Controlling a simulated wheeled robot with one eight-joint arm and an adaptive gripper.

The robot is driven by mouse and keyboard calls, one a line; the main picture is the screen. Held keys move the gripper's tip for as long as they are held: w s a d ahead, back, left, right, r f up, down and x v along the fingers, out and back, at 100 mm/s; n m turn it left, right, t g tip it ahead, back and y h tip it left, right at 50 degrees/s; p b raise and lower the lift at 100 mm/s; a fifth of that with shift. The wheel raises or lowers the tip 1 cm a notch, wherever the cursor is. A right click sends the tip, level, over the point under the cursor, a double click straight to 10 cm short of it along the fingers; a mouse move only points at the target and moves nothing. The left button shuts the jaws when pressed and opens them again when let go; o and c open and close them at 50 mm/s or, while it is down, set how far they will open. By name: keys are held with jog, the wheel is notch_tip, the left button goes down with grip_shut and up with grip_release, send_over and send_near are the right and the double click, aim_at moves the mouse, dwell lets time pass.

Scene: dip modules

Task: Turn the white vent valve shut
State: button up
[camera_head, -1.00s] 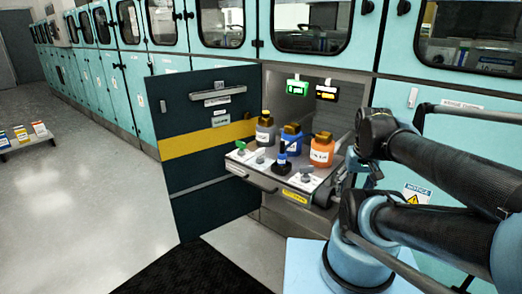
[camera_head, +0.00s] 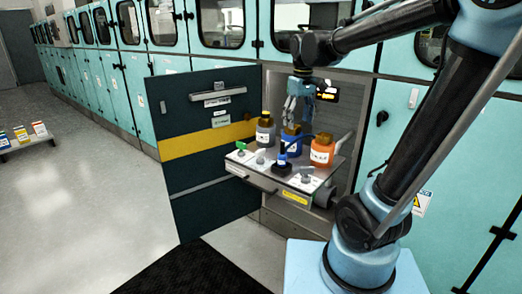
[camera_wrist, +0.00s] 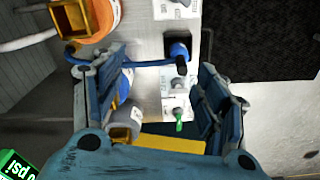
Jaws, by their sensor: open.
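Small valves line the front of the pull-out shelf (camera_head: 272,182). A pale valve (camera_head: 260,157) sits between the green-handled valve (camera_head: 240,148) and the blue valve (camera_head: 282,157). Another pale valve (camera_head: 306,172) sits at the right end. I cannot read which is the vent valve. In the wrist view, the green handle (camera_wrist: 179,122) and blue valve (camera_wrist: 179,50) show between or just beyond my fingers, with a pale fitting (camera_wrist: 179,86) between them. My gripper (camera_head: 291,118) is open, empty, and points down above the bottles at the back; its fingers also show in the wrist view (camera_wrist: 150,75).
A brown bottle (camera_head: 264,134), a blue container (camera_head: 291,143) and an orange bottle (camera_head: 322,151) stand behind the valves. The open dark cabinet door (camera_head: 205,190) is to the left. A lit display (camera_head: 327,91) hangs above the shelf.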

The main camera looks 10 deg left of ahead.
aim_at(260, 156)
jog(key=w+a+r+n, duration=0.1)
jog(key=w+a+n, duration=0.15)
jog(key=a, duration=0.45)
jog(key=w+a+r+n, duration=0.1)
jog(key=w+a, duration=0.2)
jog(key=a, duration=0.5)
jog(key=shift+g, duration=0.3)
jog(key=f, duration=1.8)
jog(key=shift+s+d, duration=0.15)
jog(key=shift+s, duration=0.05)
jog(key=shift+r, duration=0.1)
jog(key=c, duration=1)
